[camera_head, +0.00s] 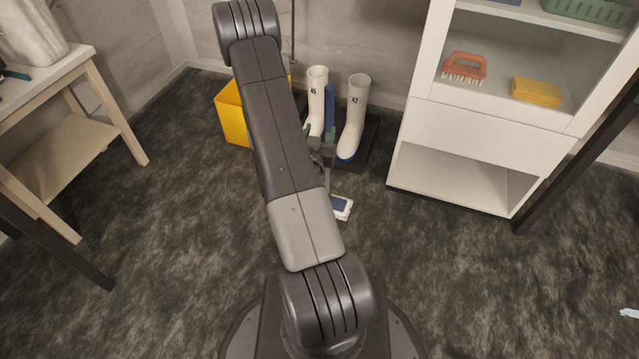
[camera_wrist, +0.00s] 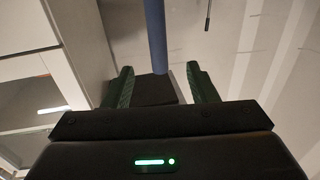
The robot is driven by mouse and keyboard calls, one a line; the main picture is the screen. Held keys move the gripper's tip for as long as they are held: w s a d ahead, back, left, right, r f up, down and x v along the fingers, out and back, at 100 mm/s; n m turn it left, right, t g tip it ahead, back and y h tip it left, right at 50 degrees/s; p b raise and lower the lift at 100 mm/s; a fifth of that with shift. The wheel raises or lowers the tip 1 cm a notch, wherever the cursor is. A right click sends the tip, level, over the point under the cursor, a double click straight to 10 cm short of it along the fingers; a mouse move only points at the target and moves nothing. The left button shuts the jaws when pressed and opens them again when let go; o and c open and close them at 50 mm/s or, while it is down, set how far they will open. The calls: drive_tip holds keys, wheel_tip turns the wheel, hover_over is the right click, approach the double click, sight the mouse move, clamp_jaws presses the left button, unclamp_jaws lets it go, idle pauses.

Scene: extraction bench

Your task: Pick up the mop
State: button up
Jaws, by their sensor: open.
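The mop's blue handle (camera_head: 330,105) stands roughly upright in front of the white boots in the head view. Its flat white and blue head (camera_head: 341,207) rests on the dark floor, and my arm partly hides the mop. My gripper (camera_head: 319,132) is open at the handle, with a green finger on each side. In the wrist view, the blue handle (camera_wrist: 156,36) lines up with the gap between the open fingertips (camera_wrist: 159,72). I cannot tell how deep between the fingers it is, and neither finger visibly touches it.
White boots (camera_head: 354,115) stand on a dark mat (camera_head: 369,145) by the wall. A yellow bucket (camera_head: 231,112) is left of them, partly behind my arm. A white cabinet (camera_head: 484,123) stands right, a wooden table (camera_head: 72,137) left.

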sight(328, 105)
drive_tip(key=w, duration=0.2)
drive_tip(key=w+d, duration=0.1)
drive_tip(key=w, duration=0.5)
drive_tip(key=shift+d+b, duration=0.2)
drive_tip(key=shift+b, duration=0.15)
drive_tip(key=shift+w+d+r+b, duration=0.1)
drive_tip(key=shift+w+d+b, duration=0.1)
drive_tip(key=shift+w, duration=0.7)
drive_tip(key=shift+w+d+r+b, duration=0.1)
drive_tip(key=shift+w+d+b, duration=0.1)
drive_tip(key=shift+w, duration=0.65)
drive_tip(key=shift+w+d+r+b, duration=0.1)
drive_tip(key=shift+w+d+b, duration=0.1)
drive_tip(key=shift+w, duration=0.7)
drive_tip(key=shift+c, duration=0.2)
drive_tip(key=shift+r, duration=0.1)
clamp_jaws()
